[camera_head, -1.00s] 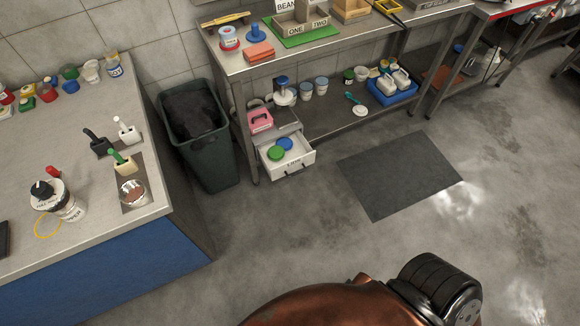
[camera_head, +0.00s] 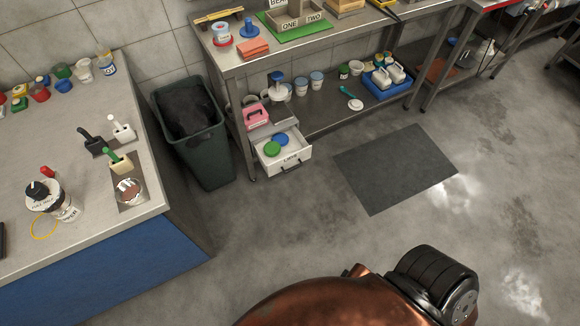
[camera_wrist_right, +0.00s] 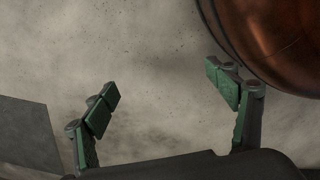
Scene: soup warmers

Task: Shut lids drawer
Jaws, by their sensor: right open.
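The lids drawer (camera_head: 297,162) is a white drawer with a dark handle (camera_head: 291,168) and a label on its front. It stands pulled out below the lower shelf of the steel table. A green lid (camera_head: 272,149) and a blue lid (camera_head: 280,139) lie in it. My right gripper (camera_wrist_right: 165,97) shows in the right wrist view with its green-padded fingers spread apart and nothing between them. Bare floor lies beyond it, and the drawer is not in that view. My left gripper is in neither current view.
A dark green bin (camera_head: 197,135) stands just left of the drawer. A pink box (camera_head: 256,114) sits above the drawer. A dark mat (camera_head: 395,168) lies on the floor to its right. A counter (camera_head: 85,205) fills the left. The floor before the drawer is clear.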

